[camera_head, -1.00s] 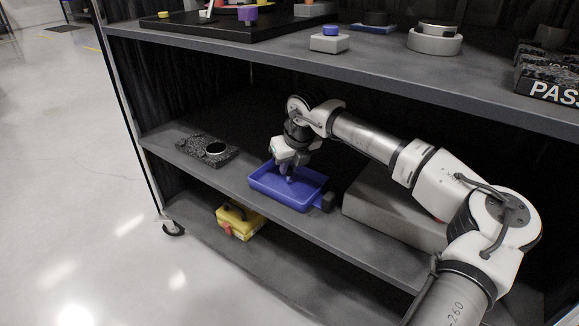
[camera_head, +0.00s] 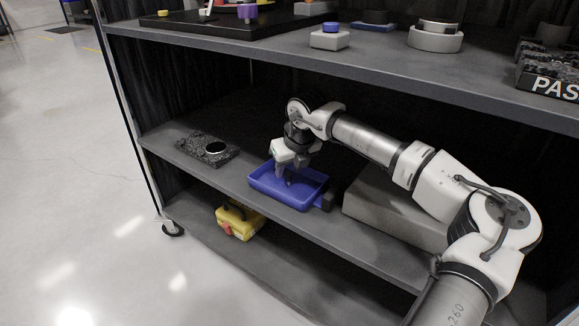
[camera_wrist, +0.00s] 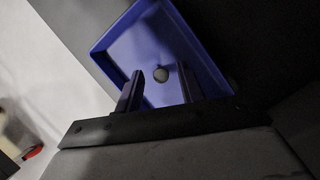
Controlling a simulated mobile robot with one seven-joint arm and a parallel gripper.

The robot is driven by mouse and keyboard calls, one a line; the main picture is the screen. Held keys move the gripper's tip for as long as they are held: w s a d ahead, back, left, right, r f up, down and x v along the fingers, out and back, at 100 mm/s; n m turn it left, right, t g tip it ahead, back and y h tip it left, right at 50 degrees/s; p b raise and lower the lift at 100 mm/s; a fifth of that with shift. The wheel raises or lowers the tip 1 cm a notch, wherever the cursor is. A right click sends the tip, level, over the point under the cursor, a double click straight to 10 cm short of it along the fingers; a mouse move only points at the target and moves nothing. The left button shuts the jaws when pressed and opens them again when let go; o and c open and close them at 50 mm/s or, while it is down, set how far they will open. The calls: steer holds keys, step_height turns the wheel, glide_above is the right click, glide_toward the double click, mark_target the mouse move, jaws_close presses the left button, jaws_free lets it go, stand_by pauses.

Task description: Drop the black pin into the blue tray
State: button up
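The blue tray (camera_head: 262,184) sits on the lower shelf, and it also fills much of the wrist view (camera_wrist: 120,45). My gripper (camera_head: 290,172) points down over the tray. In the wrist view my gripper (camera_wrist: 160,90) has its two fingers spread well apart, with clear space between them. A small dark grey round thing (camera_wrist: 161,75) shows against the tray floor between the fingers and touches neither. It may be the black pin seen end-on. I cannot make out the pin in the head view.
A dark speckled block with a ring (camera_head: 207,150) lies left of the tray. A grey box (camera_head: 385,215) stands to its right. A yellow case (camera_head: 240,222) is on the shelf below.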

mark_target(294, 191)
steer(key=shift+r, duration=0.1)
steer(key=shift+r+p, duration=0.35)
steer(key=shift+p, duration=0.05)
steer(key=s+d+r+p, duration=0.2)
steer(key=s+d, duration=0.4)
steer(key=s, duration=0.5)
steer(key=shift+s+r, duration=0.35)
steer(key=shift+r, duration=0.2)
